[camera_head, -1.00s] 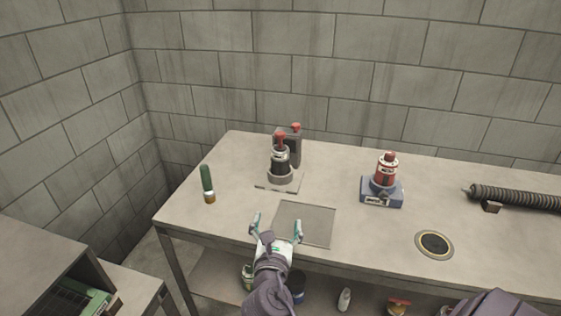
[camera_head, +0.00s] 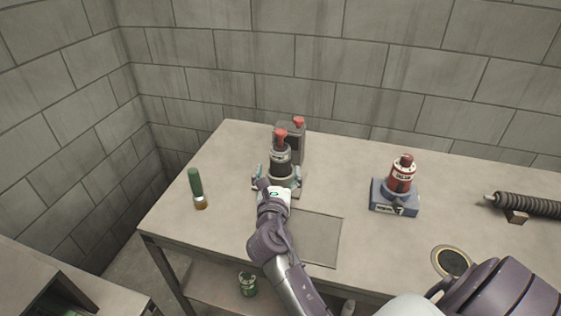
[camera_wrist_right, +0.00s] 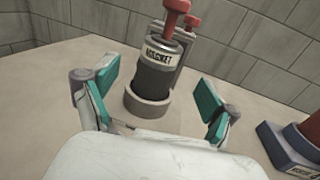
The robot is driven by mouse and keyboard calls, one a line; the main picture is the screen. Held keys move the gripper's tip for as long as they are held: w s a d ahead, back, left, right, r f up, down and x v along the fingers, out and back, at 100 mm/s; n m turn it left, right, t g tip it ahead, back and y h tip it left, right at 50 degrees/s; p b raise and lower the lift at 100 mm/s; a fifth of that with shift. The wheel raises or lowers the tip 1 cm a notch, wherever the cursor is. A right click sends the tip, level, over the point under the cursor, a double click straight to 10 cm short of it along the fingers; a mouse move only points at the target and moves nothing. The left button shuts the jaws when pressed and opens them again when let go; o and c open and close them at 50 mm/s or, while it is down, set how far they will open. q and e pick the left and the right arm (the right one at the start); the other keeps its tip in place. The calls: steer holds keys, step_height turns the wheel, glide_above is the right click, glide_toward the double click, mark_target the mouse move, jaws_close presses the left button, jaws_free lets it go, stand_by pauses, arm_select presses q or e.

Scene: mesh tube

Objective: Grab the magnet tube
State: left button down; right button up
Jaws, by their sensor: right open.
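The magnet tube (camera_head: 281,158) is a dark cylinder with a pale label band and a red top. It stands upright in a round grey base on the table. In the right wrist view the tube (camera_wrist_right: 155,78) stands ahead, between the fingers, and its label is partly readable. My right gripper (camera_head: 277,183) is open, with its fingers on either side of the tube's base. In the right wrist view its teal-padded fingers (camera_wrist_right: 158,100) are spread wide, with gaps to the tube on both sides. My left gripper is not in view.
A grey box with a red knob (camera_head: 297,124) stands right behind the tube. A red canister (camera_head: 402,175) sits in a blue-grey base to the right. A green-handled tool (camera_head: 195,184) lies at the left. A ribbed hose (camera_head: 530,204) is at the far right. A square plate (camera_head: 315,240) is set in the table.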

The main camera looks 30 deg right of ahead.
mark_target(279, 158)
steer(key=shift+x, duration=1.2)
steer(key=shift+w+d+r, duration=0.1)
steer(key=shift+w+d, duration=0.25)
steer(key=shift+w, duration=0.1)
steer(key=x, duration=0.4)
steer(key=shift+w+d, duration=0.15)
steer(key=shift+d, duration=0.05)
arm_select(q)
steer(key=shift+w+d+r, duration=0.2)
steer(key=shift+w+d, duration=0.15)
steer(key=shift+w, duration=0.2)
arm_select(e)
steer(key=shift+r, duration=0.1)
steer(key=c, duration=1.4)
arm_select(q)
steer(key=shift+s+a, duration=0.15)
arm_select(e)
steer(key=shift+c, duration=0.4)
steer(key=shift+r, duration=0.15)
